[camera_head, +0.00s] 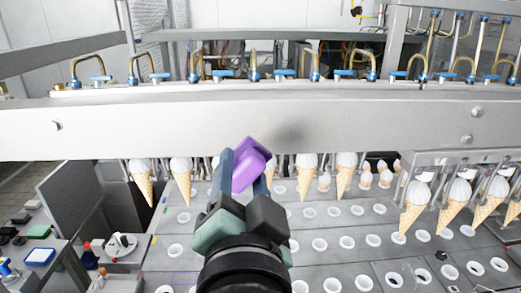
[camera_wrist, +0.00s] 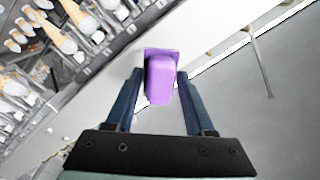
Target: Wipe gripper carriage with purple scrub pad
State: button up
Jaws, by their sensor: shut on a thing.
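The purple scrub pad (camera_head: 249,165) is held between the fingers of my gripper (camera_head: 244,176), in the middle of the head view. In the wrist view the pad (camera_wrist: 161,75) sits between the two blue fingertips of my gripper (camera_wrist: 158,82). The gripper carriage (camera_head: 350,120) is a long pale metal beam across the head view. The pad's top is in front of the beam's lower face in the head view. A soft shadow lies on the beam beside it. I cannot tell whether the pad touches the beam.
Several ice cream cones (camera_head: 307,172) hang below the beam, on both sides of my gripper. A tray plate with round holes (camera_head: 340,243) lies beneath. Brass pipes with blue valves (camera_head: 223,74) line the beam's top. A side table with tools (camera_head: 40,256) stands at the lower left.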

aim_at(243, 133)
jog(key=shift+w, duration=3.45)
jog(key=shift+w, duration=0.95)
jog(key=shift+s+d+p, duration=0.1)
jog(key=shift+d+p, duration=0.35)
jog(key=shift+d, duration=1.55)
jog(key=shift+a, duration=2.1)
